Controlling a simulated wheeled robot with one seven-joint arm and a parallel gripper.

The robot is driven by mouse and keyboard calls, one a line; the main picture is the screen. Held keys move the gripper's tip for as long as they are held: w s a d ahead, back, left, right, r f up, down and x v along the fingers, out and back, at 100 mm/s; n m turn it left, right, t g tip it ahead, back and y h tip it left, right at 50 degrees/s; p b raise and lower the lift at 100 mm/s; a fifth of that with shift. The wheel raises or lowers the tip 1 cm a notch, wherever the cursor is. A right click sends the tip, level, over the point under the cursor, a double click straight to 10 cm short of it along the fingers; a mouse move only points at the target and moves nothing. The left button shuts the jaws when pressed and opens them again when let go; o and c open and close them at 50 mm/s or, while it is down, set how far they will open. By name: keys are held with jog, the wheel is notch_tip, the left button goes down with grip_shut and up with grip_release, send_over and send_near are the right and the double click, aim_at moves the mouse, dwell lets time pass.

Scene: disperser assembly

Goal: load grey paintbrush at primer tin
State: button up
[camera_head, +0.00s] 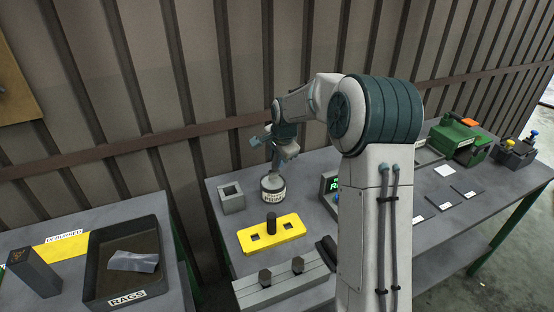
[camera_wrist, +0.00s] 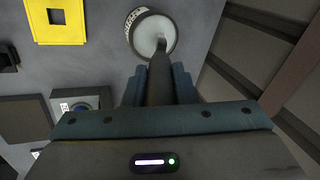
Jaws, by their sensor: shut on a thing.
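The primer tin (camera_head: 273,195) is a short round can with a lettered pale band, standing on the grey bench. In the wrist view the tin (camera_wrist: 136,20) shows its round pale grey top. My gripper (camera_head: 276,158) is above the tin, pointing down. In the wrist view my gripper's blue-grey fingers (camera_wrist: 159,88) are shut on the dark grey paintbrush (camera_wrist: 160,72). The brush's far end lies over the tin's top in that view. I cannot tell whether it touches or dips into the contents. In the head view the brush is mostly hidden by my gripper.
A grey square holder (camera_head: 232,203) stands left of the tin. A yellow plate (camera_head: 288,238) with square holes and a dark peg is in front. A grey block with dark knobs (camera_head: 250,290) is nearer. A black rags tray (camera_head: 100,270) sits on the left bench.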

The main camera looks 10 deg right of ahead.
jog(key=shift+r+p, duration=1.35)
jog(key=shift+r, duration=1.45)
